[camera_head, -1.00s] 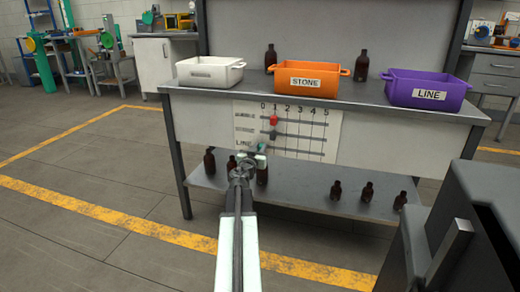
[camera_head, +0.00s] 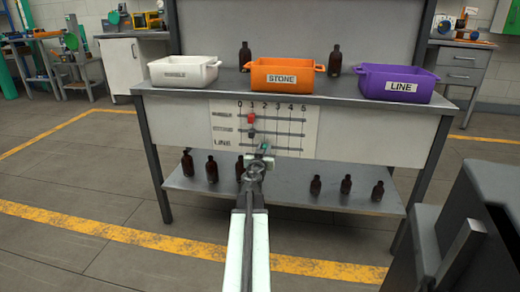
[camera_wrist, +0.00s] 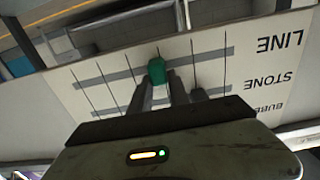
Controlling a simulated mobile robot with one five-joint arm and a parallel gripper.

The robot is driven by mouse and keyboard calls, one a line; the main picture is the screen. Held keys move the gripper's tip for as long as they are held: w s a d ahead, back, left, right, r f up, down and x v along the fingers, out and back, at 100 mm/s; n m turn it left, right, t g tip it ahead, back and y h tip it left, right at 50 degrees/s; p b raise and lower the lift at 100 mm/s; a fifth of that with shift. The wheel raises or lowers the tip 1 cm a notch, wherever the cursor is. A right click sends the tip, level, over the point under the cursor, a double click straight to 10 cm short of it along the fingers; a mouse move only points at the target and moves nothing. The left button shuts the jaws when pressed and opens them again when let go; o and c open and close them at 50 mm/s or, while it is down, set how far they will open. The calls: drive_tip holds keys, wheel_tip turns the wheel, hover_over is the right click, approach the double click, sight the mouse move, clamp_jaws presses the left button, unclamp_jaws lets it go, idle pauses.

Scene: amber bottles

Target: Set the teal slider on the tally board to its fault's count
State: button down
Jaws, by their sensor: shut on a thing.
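The tally board (camera_head: 228,128) hangs on the bench front, with columns 0 to 5 and three rows. The teal slider (camera_head: 265,148) is on the bottom row, labelled LINE, at about column 2. A red slider (camera_head: 251,118) on the top row and a dark grey slider (camera_head: 251,133) on the middle row stand at column 1. My gripper (camera_head: 259,160) reaches the board's lower edge, shut on the teal slider. The upside-down wrist view shows the slider (camera_wrist: 157,71) between the fingertips, on the LINE bar.
On the bench top (camera_head: 215,93) stand a white bin (camera_head: 183,73), an orange STONE bin (camera_head: 281,80) and a purple LINE bin (camera_head: 397,85). Two amber bottles stand behind them. Several more stand on the lower shelf (camera_head: 285,190), some close to my gripper.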

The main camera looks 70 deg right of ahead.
drive_tip(key=shift+d, duration=0.1)
drive_tip(key=c, duration=1.2)
unclamp_jaws()
drive_tip(key=shift+w, duration=0.1)
drive_tip(key=shift+c, duration=0.2)
drive_tip(key=shift+w, duration=0.15)
drive_tip(key=shift+a, duration=0.2)
